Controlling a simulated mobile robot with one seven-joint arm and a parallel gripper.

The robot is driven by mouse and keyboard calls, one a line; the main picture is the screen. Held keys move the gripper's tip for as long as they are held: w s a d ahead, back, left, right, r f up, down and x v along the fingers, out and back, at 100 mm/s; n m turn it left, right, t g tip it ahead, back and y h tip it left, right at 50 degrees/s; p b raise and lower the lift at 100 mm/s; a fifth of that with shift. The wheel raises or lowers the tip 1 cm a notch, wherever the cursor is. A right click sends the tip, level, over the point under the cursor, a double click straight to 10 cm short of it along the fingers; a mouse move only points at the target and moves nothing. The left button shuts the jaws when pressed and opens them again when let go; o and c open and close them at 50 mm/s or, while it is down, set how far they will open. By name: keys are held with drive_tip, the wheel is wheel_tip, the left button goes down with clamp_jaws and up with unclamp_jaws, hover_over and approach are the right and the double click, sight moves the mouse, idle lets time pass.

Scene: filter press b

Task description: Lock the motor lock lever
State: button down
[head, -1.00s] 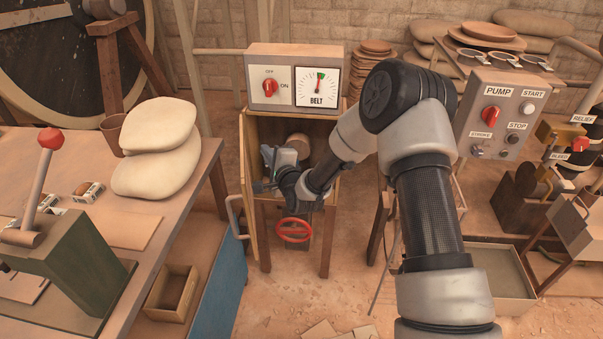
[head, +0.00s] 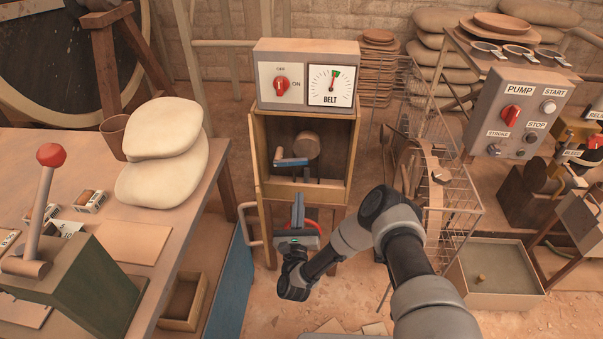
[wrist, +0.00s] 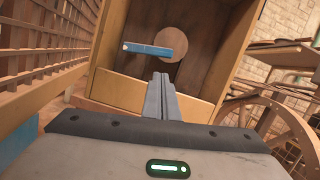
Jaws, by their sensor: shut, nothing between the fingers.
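The motor lock lever is a blue bar (head: 290,162) lying roughly level inside the open cabinet, in front of a round brown motor part (head: 306,146). In the wrist view the lever (wrist: 149,49) crosses the lower left of the round part (wrist: 173,43), its pale end to the left. My gripper (head: 298,203) is outside the cabinet, in front of and below its opening, pointing up toward it. In the wrist view its fingers (wrist: 161,82) are together and empty, apart from the lever.
The cabinet's front lip (head: 300,190) stands between my gripper and the lever. The cabinet door (head: 257,205) stands open at left. A red handwheel (head: 312,228) shows partly behind my gripper. A belt panel (head: 306,76) tops the cabinet. A wire rack (head: 455,205) stands at right.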

sight(291, 162)
idle(0.4)
drive_tip(key=b+x, duration=0.2)
drive_tip(key=x, duration=0.7)
drive_tip(key=shift+w+d, duration=0.1)
drive_tip(key=shift+w, duration=0.35)
drive_tip(key=shift+r, duration=0.1)
